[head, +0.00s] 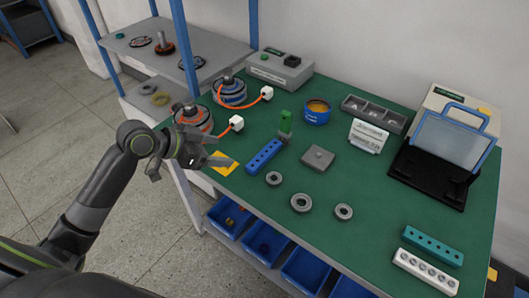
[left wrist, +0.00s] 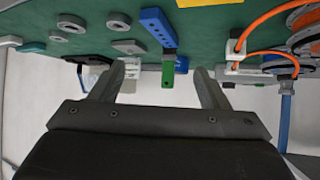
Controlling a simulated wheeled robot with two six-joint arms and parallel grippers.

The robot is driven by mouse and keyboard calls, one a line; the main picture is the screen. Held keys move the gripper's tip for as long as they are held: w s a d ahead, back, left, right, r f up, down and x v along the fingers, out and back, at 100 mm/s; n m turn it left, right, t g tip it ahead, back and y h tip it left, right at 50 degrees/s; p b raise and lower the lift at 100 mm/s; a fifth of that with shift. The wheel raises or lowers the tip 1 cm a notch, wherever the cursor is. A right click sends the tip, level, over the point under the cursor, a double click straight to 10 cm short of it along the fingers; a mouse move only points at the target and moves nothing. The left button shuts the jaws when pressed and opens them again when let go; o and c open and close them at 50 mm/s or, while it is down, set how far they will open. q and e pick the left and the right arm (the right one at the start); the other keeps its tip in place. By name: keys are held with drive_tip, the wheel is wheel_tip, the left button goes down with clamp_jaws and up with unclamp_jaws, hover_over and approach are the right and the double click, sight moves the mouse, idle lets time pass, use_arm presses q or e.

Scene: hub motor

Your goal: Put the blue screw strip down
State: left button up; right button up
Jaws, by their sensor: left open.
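The blue screw strip (head: 264,157), a long bar with a row of dark holes, lies flat on the green work mat (head: 340,203) near its left side. It also shows in the left wrist view (left wrist: 158,27), beyond the fingers. My left gripper (head: 193,168) is open and empty, left of the strip and apart from it, by the table's left edge. Its two spread fingers also show in the left wrist view (left wrist: 160,72). My right gripper is not in view.
A green upright piece (head: 286,123) stands behind the strip, and grey rings (head: 301,203) lie in front. A yellow square (head: 223,165) lies near the gripper. Orange-cabled motors (head: 229,92) stand behind. Teal (head: 432,244) and white strips (head: 425,270) lie front right. Blue bins (head: 229,217) hang below.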

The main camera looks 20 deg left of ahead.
use_arm(q)
approach(262, 153)
drive_tip(key=x, duration=0.4)
drive_tip(key=shift+s+d+f, duration=0.25)
drive_tip(key=shift+s+d, duration=0.05)
drive_tip(key=shift+w+p+x, duration=0.25)
drive_tip(key=shift+p+x, duration=0.35)
drive_tip(key=shift+x, duration=1.95)
drive_tip(key=shift+a+r, duration=0.15)
drive_tip(key=c, duration=1.5)
drive_tip(key=shift+r, duration=0.1)
